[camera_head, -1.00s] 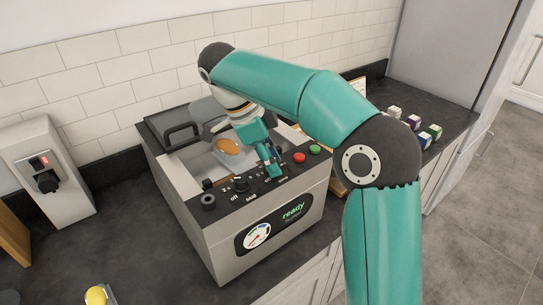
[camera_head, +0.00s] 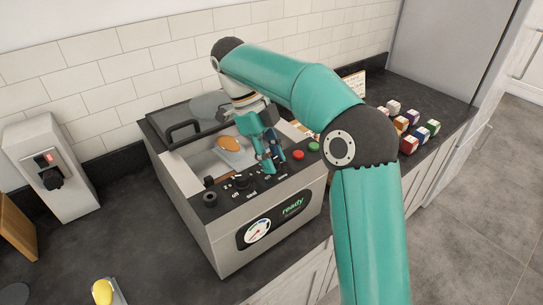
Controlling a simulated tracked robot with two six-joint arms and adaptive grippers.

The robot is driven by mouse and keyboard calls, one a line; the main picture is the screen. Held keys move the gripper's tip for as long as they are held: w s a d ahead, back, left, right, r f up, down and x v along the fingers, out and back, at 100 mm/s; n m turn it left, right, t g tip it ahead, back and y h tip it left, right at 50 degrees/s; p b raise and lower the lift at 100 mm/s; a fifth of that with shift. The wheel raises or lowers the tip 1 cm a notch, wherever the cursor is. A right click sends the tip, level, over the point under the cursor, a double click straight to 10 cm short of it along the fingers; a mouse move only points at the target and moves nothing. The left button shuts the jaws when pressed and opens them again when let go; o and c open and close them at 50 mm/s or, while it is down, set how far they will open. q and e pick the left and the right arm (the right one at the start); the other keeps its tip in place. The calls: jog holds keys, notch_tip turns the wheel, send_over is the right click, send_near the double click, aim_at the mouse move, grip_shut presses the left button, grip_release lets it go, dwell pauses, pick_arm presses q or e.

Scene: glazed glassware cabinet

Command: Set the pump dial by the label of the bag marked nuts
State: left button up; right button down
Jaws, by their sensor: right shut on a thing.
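The grey machine (camera_head: 205,240) stands on the dark counter with its lid open. Its sloping black panel carries a black knob (camera_head: 209,198) at the left and a dial (camera_head: 241,181) with small white marks around it. My right gripper (camera_head: 272,165) points down onto the panel, right of that dial, and is shut on a control knob there that its fingers mostly hide. A clear bag with an orange-brown filling (camera_head: 228,143) lies in the open chamber behind the panel. I cannot read its label. My left gripper is not in view.
A red button (camera_head: 298,155) and a green button (camera_head: 313,146) sit right of my gripper. A gauge (camera_head: 257,231) and a "ready" display (camera_head: 292,207) are on the front. Several small coloured boxes (camera_head: 409,145) stand at the right. A grey wall unit (camera_head: 52,170) is at the left.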

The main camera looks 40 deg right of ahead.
jog(key=c, duration=0.8)
grip_release()
jog(key=shift+w, duration=0.15)
jog(key=shift+f, duration=0.1)
